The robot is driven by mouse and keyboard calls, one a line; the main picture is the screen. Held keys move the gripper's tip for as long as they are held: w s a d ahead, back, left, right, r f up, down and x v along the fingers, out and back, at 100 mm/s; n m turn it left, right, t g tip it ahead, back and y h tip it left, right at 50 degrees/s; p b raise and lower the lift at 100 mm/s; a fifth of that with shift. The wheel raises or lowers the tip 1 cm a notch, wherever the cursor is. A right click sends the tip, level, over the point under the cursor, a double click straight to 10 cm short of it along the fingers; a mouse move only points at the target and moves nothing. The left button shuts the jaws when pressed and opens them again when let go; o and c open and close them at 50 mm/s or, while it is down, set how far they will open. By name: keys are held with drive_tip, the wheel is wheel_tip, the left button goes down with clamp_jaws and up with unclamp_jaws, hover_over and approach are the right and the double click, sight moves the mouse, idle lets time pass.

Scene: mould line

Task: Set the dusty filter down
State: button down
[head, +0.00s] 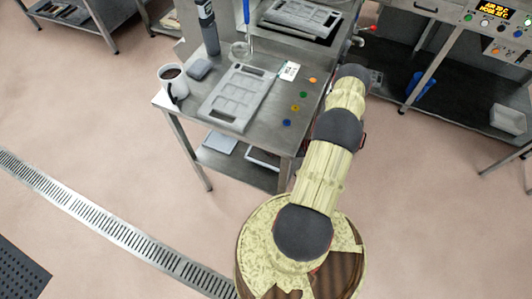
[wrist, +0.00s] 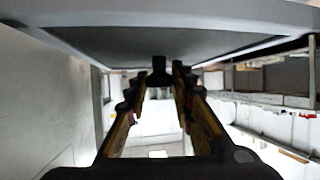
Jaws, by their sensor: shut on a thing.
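My gripper (wrist: 161,82) shows in the wrist view with its two fingers closed in on a small dark grip piece. Above it spreads a wide grey panel with a pale frame and a darker middle, which looks like the dusty filter (wrist: 165,42). The grip piece appears to belong to this panel, though the join is hard to make out. In the head view my arm reaches up to the right side of the steel table (head: 262,137). My gripper and the filter are hidden there behind the arm.
On the table are a grey mould tray (head: 238,96), a coffee mug (head: 173,84), a dark bottle (head: 208,28), a white card (head: 289,71) and several coloured discs. Another tray (head: 308,15) lies behind. A control console (head: 480,18) stands right. Open floor lies left.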

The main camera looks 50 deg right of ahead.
drive_tip(key=shift+f+b, duration=0.7)
drive_tip(key=shift+f, duration=1.55)
drive_tip(key=shift+f, duration=0.1)
drive_tip(key=shift+f, duration=0.15)
drive_tip(key=c, duration=1.5)
unclamp_jaws()
drive_tip(key=shift+c, duration=0.2)
drive_tip(key=shift+s+d+r, duration=0.1)
drive_tip(key=shift+s+r, duration=0.05)
drive_tip(key=shift+r, duration=0.2)
drive_tip(key=p+v, duration=0.3)
drive_tip(key=v, duration=0.8)
drive_tip(key=shift+s, duration=0.1)
drive_tip(key=shift+s+d+r, duration=0.1)
drive_tip(key=shift+s+d, duration=0.05)
drive_tip(key=shift+s, duration=0.05)
